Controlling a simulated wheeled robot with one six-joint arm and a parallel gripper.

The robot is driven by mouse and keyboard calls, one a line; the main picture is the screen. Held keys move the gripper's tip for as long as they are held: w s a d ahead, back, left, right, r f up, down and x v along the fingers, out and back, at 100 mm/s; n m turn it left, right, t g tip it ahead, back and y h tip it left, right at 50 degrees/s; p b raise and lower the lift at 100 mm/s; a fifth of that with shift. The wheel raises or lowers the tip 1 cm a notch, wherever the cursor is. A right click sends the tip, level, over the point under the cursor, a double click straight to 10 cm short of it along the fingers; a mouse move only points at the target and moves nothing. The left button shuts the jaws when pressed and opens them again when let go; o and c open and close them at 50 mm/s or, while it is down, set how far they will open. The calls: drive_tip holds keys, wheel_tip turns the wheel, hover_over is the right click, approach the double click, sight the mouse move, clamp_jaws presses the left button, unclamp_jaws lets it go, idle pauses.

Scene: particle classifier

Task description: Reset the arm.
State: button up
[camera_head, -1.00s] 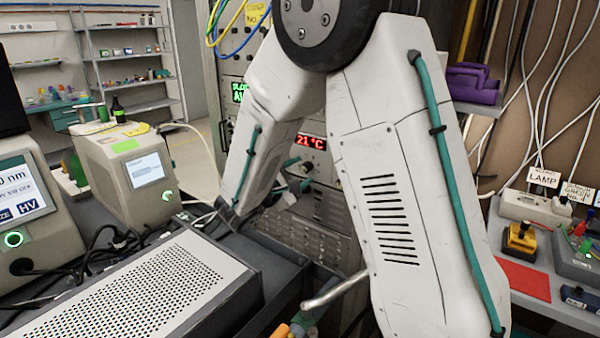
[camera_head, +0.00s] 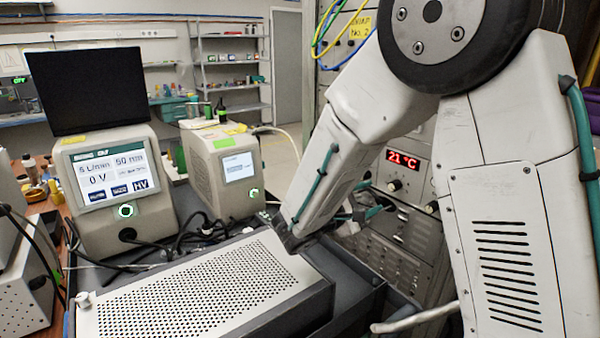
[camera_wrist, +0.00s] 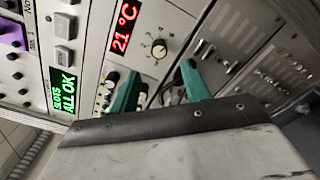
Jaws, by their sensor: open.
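My arm is folded in front of the rack on the right of the head view. My gripper (camera_head: 360,200) is partly hidden behind my forearm there; its teal fingertips show beside the rack's lower panels. In the wrist view my gripper (camera_wrist: 158,88) has its two teal fingers apart with nothing between them. The rack panel behind it shows a red "21 °C" display (camera_wrist: 124,27) and a green "SLOTS ALL OK" display (camera_wrist: 64,92). The red display (camera_head: 403,160) also shows in the head view.
A perforated metal box (camera_head: 190,290) lies below my forearm. Left of it stand an instrument with a lit screen (camera_head: 110,180), topped by a black monitor (camera_head: 88,90), and a smaller beige instrument (camera_head: 222,170). Cables lie between them. Shelves (camera_head: 230,70) stand far behind.

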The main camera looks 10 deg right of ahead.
drive_tip(key=s+d+f+m+g+y, duration=0.1)
drive_tip(key=s+m+g+y, duration=0.3)
drive_tip(key=s, duration=0.5)
drive_tip(key=s+d+f+m+g+y, duration=0.1)
drive_tip(key=s+f+m+g+y, duration=0.1)
drive_tip(key=s+g, duration=0.5)
drive_tip(key=s+a+r+m+t+y, duration=0.2)
drive_tip(key=s+a+r+m+y, duration=0.1)
drive_tip(key=s+y, duration=0.2)
drive_tip(key=s+a+r+m+t+y, duration=0.3)
drive_tip(key=s+r+y, duration=0.1)
drive_tip(key=s, duration=0.5)
drive_tip(key=shift+s+a+t+y, duration=0.25)
drive_tip(key=shift+a+t+y, duration=0.05)
drive_tip(key=shift+y, duration=0.5)
